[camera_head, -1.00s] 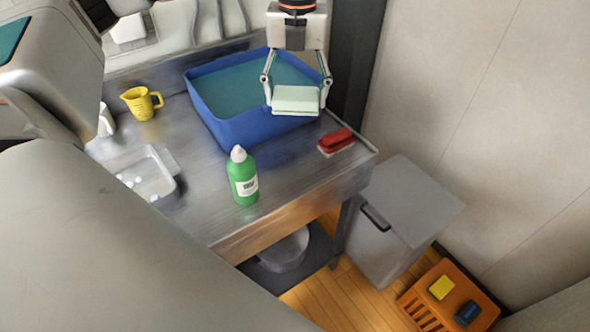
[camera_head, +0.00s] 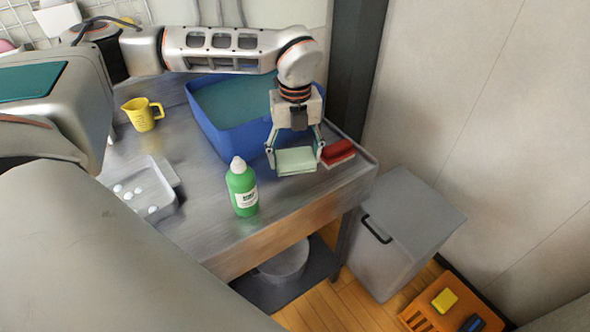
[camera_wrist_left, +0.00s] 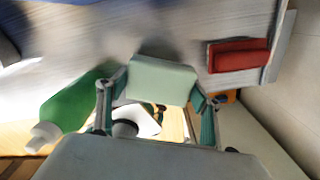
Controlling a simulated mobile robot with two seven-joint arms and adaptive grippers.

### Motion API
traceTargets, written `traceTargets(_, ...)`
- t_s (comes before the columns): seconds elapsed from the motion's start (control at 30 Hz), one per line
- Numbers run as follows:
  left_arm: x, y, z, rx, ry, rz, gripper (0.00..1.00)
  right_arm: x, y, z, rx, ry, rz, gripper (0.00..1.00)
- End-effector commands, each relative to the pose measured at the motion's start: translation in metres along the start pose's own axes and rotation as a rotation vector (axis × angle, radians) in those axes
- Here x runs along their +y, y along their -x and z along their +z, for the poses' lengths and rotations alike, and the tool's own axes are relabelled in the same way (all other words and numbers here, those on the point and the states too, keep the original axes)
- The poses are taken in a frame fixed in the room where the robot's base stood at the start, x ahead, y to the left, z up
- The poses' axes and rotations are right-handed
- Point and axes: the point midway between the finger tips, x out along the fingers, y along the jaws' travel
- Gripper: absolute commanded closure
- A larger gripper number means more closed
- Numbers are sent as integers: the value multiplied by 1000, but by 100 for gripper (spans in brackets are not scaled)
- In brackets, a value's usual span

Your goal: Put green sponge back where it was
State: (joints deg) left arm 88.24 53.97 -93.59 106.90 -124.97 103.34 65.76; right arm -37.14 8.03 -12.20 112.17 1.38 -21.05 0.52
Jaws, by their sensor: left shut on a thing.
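The pale green sponge (camera_head: 296,160) is held between the fingers of my left gripper (camera_head: 294,152), in front of the blue basin. It also shows in the left wrist view (camera_wrist_left: 160,80), gripped between both fingers. The gripper is over the steel counter's right part, left of a red sponge or brush (camera_head: 337,151). Whether the green sponge touches the counter I cannot tell. My right gripper is not seen.
The blue basin (camera_head: 238,139) with water stands behind. A green bottle (camera_head: 242,190) stands left of the gripper. A yellow jug (camera_head: 142,113) and a tray with white balls (camera_head: 160,199) are further left. A grey bin (camera_head: 405,225) and an orange crate (camera_head: 421,318) stand on the floor.

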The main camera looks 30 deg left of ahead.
Motion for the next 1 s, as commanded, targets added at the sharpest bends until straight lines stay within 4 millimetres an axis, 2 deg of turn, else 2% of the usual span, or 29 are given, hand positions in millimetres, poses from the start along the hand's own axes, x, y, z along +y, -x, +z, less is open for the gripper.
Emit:
traceTargets(0.23,0,-17,0,0,-1,1,52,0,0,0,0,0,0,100)
traceTargets(0.5,-1,-51,0,0,-2,0,52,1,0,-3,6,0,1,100)
traceTargets(0.87,-1,-54,0,0,-1,0,52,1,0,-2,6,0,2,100)
traceTargets(0.9,-1,-54,0,-1,-1,-1,30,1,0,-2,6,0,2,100)
traceTargets(0.93,-1,-54,0,-1,-1,-1,22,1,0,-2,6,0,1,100)
traceTargets(1.0,-1,-54,0,-1,-1,-1,18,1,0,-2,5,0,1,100)
